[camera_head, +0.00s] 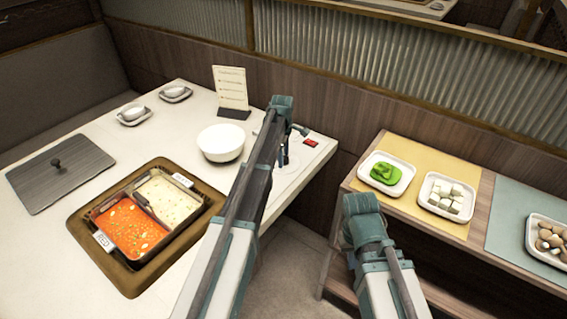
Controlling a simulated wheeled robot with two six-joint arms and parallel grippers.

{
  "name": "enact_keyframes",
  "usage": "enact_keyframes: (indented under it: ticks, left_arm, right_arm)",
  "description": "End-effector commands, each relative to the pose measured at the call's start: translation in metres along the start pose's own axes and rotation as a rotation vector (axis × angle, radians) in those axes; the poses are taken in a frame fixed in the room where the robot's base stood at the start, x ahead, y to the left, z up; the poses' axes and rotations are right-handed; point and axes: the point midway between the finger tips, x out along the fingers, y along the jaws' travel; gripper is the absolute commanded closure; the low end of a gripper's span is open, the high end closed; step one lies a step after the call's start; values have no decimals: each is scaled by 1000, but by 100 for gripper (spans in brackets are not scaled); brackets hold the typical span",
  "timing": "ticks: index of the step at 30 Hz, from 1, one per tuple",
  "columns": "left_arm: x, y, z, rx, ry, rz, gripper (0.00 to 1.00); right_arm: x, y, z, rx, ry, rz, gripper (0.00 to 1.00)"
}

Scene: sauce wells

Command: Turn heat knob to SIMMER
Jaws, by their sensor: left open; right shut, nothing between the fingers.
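The heat control panel (289,178) is a pale plate set into the right end of the white table, with a small red display (311,143) beside it. My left arm reaches across the table, and my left gripper (284,156) points down over the panel. It is open, small and partly hidden by my own arm. The knob itself is not clearly visible behind the arm and fingers, so I cannot tell its setting or whether the fingers touch it. My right arm shows at lower right, beyond the table edge; its gripper is out of sight.
A split pot (130,232) with red and pale broth sits in a brown tray (78,226). A white bowl (221,143), menu stand (231,90) and dark lid (60,172) stand nearby. A side shelf at right holds plates of greens (387,174), white cubes (446,198) and mushrooms (551,239).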

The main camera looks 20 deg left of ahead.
Motion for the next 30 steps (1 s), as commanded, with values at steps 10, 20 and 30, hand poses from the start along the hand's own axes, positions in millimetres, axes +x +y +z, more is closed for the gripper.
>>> enact_keyframes:
  ticks: [10, 20, 30]
  left_arm:
    - [3, 0, 0, 0, 0, 0, 29]
    - [3, 0, 0, 0, 0, 0, 89]
    - [3, 0, 0, 21, -1, 0, 100]
  right_arm:
    - [3, 0, 0, 0, 0, 0, 100]
    - [3, 0, 0, 0, 0, 0, 100]
    - [3, 0, 0, 0, 0, 0, 100]
